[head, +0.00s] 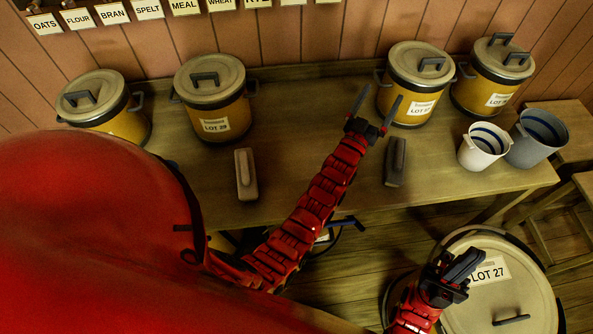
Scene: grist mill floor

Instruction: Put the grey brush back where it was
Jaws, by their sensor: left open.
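A dark grey brush (396,161) lies on the wooden table near its front edge, right of the middle. A second brush-like block, pale beige-grey (245,174), lies on the same table further left. My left gripper (385,92) is open, with its two fingers spread and nothing between them. It is over the table, beyond the dark grey brush and slightly left of it, apart from it in the picture. My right gripper (463,264) is low at the right, in front of a large lidded bin; I cannot tell whether its jaws are apart.
Lidded yellow pots (104,108) (213,97) (412,84) (493,76) stand along the table's back. A white cup (484,147) and a grey bucket (537,138) stand at its right end. The bin labelled LOT 27 (505,300) is on the floor. The table's middle (300,115) is clear.

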